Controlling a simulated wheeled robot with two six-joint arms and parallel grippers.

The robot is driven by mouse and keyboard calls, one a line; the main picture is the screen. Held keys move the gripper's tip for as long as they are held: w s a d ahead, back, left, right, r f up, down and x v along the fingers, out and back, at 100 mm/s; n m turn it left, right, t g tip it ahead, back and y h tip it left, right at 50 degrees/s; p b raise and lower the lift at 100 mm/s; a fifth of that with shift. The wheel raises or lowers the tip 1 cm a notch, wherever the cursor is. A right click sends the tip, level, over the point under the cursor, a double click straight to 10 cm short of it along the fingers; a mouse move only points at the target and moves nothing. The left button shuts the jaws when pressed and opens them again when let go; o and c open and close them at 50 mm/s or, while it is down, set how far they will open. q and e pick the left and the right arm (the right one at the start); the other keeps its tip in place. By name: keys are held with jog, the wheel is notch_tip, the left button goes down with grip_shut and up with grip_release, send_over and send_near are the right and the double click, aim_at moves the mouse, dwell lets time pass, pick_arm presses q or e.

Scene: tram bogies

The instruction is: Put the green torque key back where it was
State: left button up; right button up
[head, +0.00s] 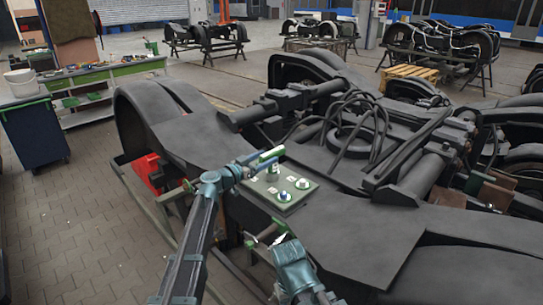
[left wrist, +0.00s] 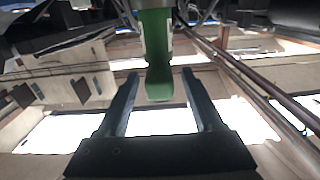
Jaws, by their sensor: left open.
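The green torque key (head: 271,154) shows at the back left corner of a pale green plate (head: 309,190) on the bogie. Whether it touches the plate there I cannot tell. My left gripper (head: 257,163) is open at the key. In the left wrist view the green key (left wrist: 157,60) reaches down between the two spread fingers of the left gripper (left wrist: 159,75), with a gap visible on each side. My right gripper (head: 266,238) is low in the head view, in front of the plate; its jaws are too small and unclear to read.
Two round fittings, one blue-topped (head: 283,196) and one white (head: 302,184), sit on the plate. The dark bogie frame (head: 370,228) surrounds it, with hoses (head: 365,125) behind. A red part (head: 148,172) is at its left side. A workbench (head: 105,75) and blue bin (head: 37,130) stand left.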

pick_arm(q)
jog(key=v, duration=0.8)
jog(key=shift+s+a, duration=0.1)
